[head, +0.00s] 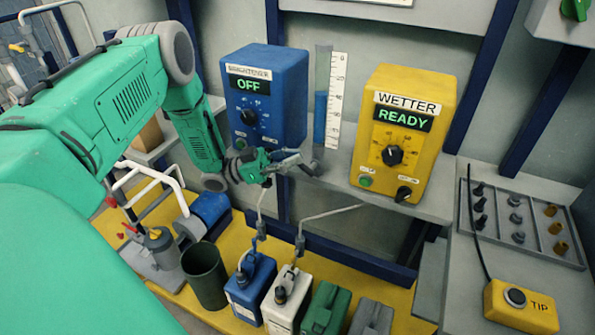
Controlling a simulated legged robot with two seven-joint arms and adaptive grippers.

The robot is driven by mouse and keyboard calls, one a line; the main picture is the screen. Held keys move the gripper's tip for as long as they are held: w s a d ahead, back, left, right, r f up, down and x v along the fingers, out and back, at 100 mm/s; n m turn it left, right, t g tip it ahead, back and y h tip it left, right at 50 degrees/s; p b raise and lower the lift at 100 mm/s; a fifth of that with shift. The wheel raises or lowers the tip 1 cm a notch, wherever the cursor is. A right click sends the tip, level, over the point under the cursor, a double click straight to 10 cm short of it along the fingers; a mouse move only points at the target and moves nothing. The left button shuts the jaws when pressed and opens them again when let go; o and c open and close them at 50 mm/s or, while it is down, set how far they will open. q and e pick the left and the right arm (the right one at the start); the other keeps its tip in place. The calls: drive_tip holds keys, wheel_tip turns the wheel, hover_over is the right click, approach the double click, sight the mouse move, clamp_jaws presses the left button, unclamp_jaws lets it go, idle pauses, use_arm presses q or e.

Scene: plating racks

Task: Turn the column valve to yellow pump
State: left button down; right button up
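The blue pump (283,90) reads OFF, and the yellow pump (425,105), labelled WETTER, reads READY. Both stand on the grey shelf. Between them rises a clear column (321,105) with blue liquid in its lower part and a white scale (337,100) beside it. My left gripper (300,162) is at the shelf's front edge, just left of the column's foot and in front of the blue pump. Its fingers look apart, with nothing clearly held between them. The column valve is not clearly visible; the gripper and dark parts at the foot obscure it. My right gripper is not in view.
Below the shelf, a blue jug (250,290), a white jug (287,300), a green jug (325,310) and a dark bin (205,275) stand on the yellow floor. Thin hoses hang above them. A yellow TIP box (520,307) and a fittings tray (470,215) lie right.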

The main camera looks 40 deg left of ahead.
use_arm(q)
drive_tip(key=shift+s+f+n+t+h+b, duration=0.25)
drive_tip(key=shift+f+n+t+h+b, duration=0.6)
drive_tip(key=shift+b, duration=0.9)
drive_tip(key=shift+a+r, duration=0.1)
drive_tip(key=c, duration=1.6)
unclamp_jaws()
drive_tip(key=shift+o, duration=0.2)
drive_tip(key=shift+w+a, duration=0.1)
drive_tip(key=shift+a, duration=0.25)
